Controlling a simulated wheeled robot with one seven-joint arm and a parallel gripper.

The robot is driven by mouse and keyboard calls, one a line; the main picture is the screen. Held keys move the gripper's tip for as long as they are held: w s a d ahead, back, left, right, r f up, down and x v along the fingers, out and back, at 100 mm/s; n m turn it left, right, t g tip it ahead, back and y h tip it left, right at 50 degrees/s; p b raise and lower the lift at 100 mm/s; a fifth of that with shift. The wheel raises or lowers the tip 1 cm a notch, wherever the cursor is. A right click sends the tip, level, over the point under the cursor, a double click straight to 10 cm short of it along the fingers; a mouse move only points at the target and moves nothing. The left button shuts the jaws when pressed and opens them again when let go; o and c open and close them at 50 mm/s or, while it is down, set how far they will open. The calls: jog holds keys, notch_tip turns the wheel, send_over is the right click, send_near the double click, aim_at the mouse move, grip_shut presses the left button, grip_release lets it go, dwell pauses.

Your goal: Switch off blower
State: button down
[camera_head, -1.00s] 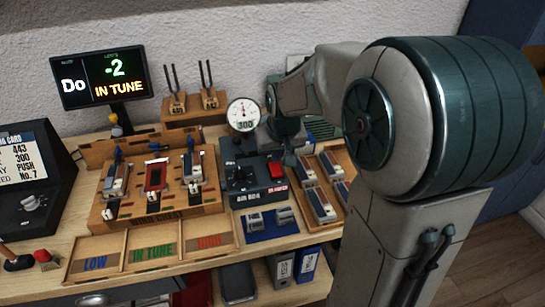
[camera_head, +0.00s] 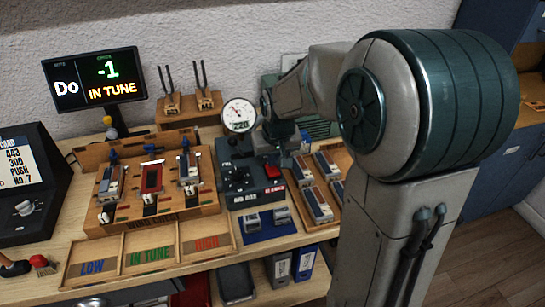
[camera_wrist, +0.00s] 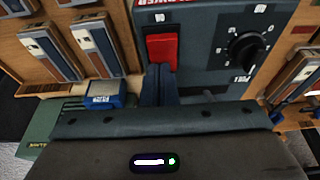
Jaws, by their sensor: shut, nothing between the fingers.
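The blower is a dark grey-blue box (camera_head: 240,178) on the bench, with a black knob and a red rocker switch (camera_head: 273,170) on its right side. In the wrist view the red rocker switch (camera_wrist: 162,48) stands above my fingertips, and the black knob (camera_wrist: 243,50) is to its right. My gripper (camera_wrist: 160,70) is shut and empty, its tips at the lower edge of the switch. I cannot tell if they touch it. In the head view, my wrist hangs over the box and hides part of it. A round gauge (camera_head: 239,115) behind the box reads about 220.
The wind chest (camera_head: 150,219) with several pipe-like pieces stands to the left. A wooden tray (camera_head: 331,170) with similar pieces is at the right. A blue mat (camera_head: 262,232) with small blocks lies in front.

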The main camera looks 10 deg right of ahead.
aim_at(275, 172)
jog(key=shift+s+a, duration=0.1)
jog(key=shift+s, duration=0.75)
jog(key=shift+r+p, duration=0.35)
jog(key=shift+r, duration=0.15)
jog(key=p+v, duration=0.3)
jog(key=v, duration=0.1)
jog(key=shift+w+r, duration=0.1)
jog(key=shift+w, duration=0.25)
jog(key=b+v, duration=0.1)
jog(key=v, duration=0.8)
jog(key=shift+s, duration=0.35)
